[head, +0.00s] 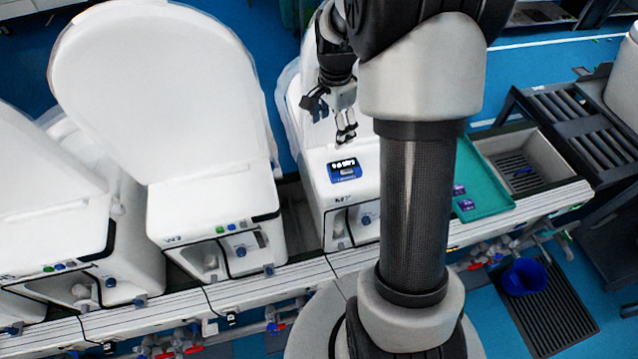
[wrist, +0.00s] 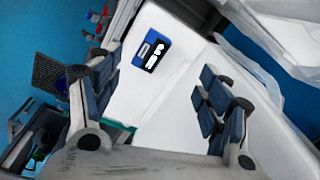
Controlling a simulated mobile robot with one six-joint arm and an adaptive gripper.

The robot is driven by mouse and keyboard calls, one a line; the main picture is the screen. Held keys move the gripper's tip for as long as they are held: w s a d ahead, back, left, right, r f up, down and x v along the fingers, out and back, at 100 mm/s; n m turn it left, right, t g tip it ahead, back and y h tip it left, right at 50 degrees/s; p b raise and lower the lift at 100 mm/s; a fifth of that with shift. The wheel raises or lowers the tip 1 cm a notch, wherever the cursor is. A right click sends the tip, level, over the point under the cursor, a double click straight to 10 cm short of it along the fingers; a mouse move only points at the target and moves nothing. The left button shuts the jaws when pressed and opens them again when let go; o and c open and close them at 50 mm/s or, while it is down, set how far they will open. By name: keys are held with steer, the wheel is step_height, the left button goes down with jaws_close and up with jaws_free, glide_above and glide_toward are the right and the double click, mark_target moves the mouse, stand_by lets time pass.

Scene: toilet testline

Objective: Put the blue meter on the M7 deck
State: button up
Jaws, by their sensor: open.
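The blue meter (head: 345,170), a small box with a dark display and white digits, lies on the white deck (head: 368,158) of the toilet in the middle of the head view. A small label on that toilet's front is too small to read surely. My gripper (head: 345,132) is just above and behind the meter, apart from it. In the wrist view the blue meter (wrist: 152,50) lies beyond the fingertips, near the deck's edge. My gripper (wrist: 160,98) is open and empty, with its fingers wide apart.
Another white toilet (head: 160,90) with a raised lid stands to the left. To the right are a green tray (head: 482,180) with small purple items, a grey basin (head: 525,158) and a roller conveyor (head: 580,125). A blue bucket (head: 525,277) stands below. My arm hides part of the middle toilet.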

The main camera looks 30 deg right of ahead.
steer(key=s+a+r+n+t, duration=0.1)
steer(key=s+a+r+n, duration=0.45)
steer(key=a+r, duration=0.35)
steer(key=s+a+r+n+t, duration=0.1)
steer(key=s+a+n, duration=0.2)
steer(key=s, duration=0.3)
steer(key=s+a+r+n+t, duration=0.1)
steer(key=s+a+r+n, duration=0.1)
steer(key=s, duration=0.4)
steer(key=s+a+r+n, duration=0.2)
steer(key=s+a+n, duration=0.2)
steer(key=s+n, duration=0.2)
steer(key=shift+r+t, duration=0.25)
steer(key=shift+t, duration=0.15)
steer(key=shift+n, duration=0.25)
